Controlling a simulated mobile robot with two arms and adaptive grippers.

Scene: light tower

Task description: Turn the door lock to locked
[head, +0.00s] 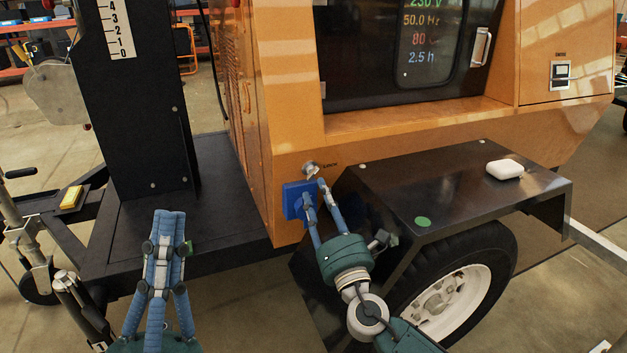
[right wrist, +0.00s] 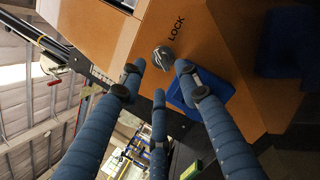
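The door lock (head: 311,168) is a small silver knob on the lower part of the orange cabinet, beside a small dark label. In the right wrist view the lock (right wrist: 163,58) shows next to the word LOCK. My right gripper (head: 315,191) is in front of the cabinet just below the lock. Its fingers (right wrist: 157,74) are spread and empty, with the lock beyond the gap between the tips; I see no contact. My left gripper (head: 170,218) is far to the left, away from the lock, its fingers together with nothing visible between them.
A blue box (head: 290,203) sits on the cabinet just below the lock, close to the right gripper's fingers. A black fender (head: 455,200) over a wheel (head: 450,300) stands to the right, with a white case (head: 504,169) on top. A black mast (head: 140,110) rises at left.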

